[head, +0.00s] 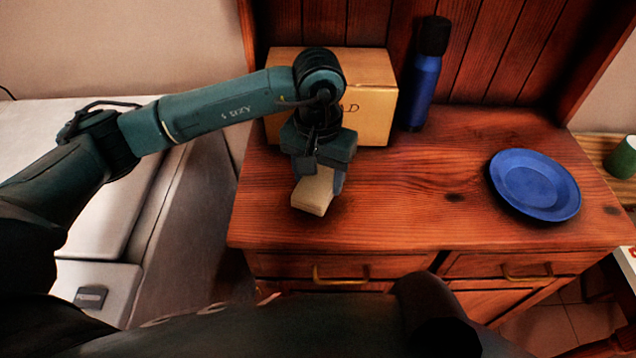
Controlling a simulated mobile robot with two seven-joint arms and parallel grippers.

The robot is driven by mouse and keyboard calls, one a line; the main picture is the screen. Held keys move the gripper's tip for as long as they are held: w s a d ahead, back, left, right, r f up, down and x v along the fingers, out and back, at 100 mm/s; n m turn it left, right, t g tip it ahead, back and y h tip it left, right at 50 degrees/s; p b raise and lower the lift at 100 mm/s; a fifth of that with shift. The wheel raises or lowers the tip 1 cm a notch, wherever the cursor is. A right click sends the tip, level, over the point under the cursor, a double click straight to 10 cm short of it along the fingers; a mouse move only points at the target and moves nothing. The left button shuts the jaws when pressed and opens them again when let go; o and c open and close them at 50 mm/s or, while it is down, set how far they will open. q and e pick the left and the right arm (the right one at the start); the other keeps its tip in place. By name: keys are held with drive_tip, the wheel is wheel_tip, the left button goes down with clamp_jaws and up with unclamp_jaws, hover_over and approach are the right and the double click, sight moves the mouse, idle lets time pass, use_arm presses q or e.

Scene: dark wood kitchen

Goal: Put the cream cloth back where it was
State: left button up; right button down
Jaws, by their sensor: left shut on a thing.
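The cream cloth (312,197) is a small folded block in the head view, left of the middle. My left gripper (318,178) points down and is shut on the cloth. The cloth is at or just above the wooden cabinet top (420,195), near its front left part; I cannot tell whether it touches. My right gripper is not in view.
A cardboard box (372,105) stands behind my left gripper, partly hidden by it. A blue bottle (424,80) stands right of the box. A blue plate (536,184) lies at the right. The middle of the top is clear. A green cup (623,158) stands far right.

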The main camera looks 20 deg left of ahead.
sight(318, 179)
use_arm(q)
wheel_tip(318, 179, down, 3)
drive_tip(key=shift+f, duration=0.1)
drive_tip(key=o, duration=0.5)
drive_tip(key=shift+f, duration=0.15)
drive_tip(key=o, duration=0.5)
drive_tip(key=shift+c, duration=0.2)
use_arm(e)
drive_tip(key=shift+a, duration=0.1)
use_arm(q)
drive_tip(key=shift+r, duration=0.3)
wheel_tip(318, 179, up, 11)
drive_tip(key=shift+f+b, duration=0.2)
drive_tip(key=shift+b, duration=0.35)
drive_tip(key=shift+r, duration=0.7)
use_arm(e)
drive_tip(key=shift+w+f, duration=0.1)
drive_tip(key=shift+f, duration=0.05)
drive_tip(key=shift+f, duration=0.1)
